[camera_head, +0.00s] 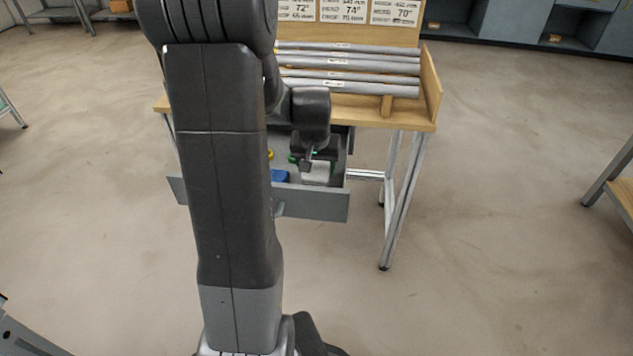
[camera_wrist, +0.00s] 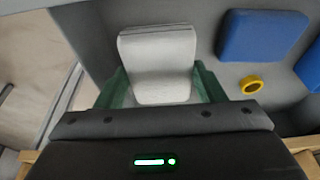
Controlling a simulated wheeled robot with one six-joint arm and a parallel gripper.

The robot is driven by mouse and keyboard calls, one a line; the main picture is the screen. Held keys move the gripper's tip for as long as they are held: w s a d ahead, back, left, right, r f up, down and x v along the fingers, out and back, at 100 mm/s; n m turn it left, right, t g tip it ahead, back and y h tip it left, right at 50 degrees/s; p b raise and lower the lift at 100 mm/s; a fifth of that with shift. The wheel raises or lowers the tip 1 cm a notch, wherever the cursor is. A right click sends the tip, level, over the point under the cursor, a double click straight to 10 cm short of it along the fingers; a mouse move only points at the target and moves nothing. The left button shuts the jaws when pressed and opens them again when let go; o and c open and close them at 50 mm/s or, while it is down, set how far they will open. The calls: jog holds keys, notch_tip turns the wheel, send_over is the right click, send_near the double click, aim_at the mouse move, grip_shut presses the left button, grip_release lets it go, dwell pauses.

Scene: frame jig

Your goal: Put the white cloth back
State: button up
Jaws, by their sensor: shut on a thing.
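The white cloth (camera_wrist: 158,62) is a folded pad with rounded corners. It sits between the green fingers of my gripper (camera_wrist: 160,88) in the wrist view, and the gripper is shut on it. In the head view the cloth (camera_head: 316,172) shows below my gripper (camera_head: 308,163), inside the open grey drawer (camera_head: 312,205) under the wooden bench. I cannot tell whether the cloth touches the drawer floor. My arm hides the drawer's left part in the head view.
Grey tubes (camera_head: 345,62) lie on the bench (camera_head: 405,118) above the drawer.

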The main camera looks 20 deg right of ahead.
notch_tip(320, 180, down, 4)
jog(key=shift+f+b, duration=0.2)
jog(key=shift+b, duration=0.2)
jog(key=shift+r, duration=0.1)
jog(key=o, duration=1.1)
jog(key=p+v, duration=0.2)
jog(key=v, duration=1)
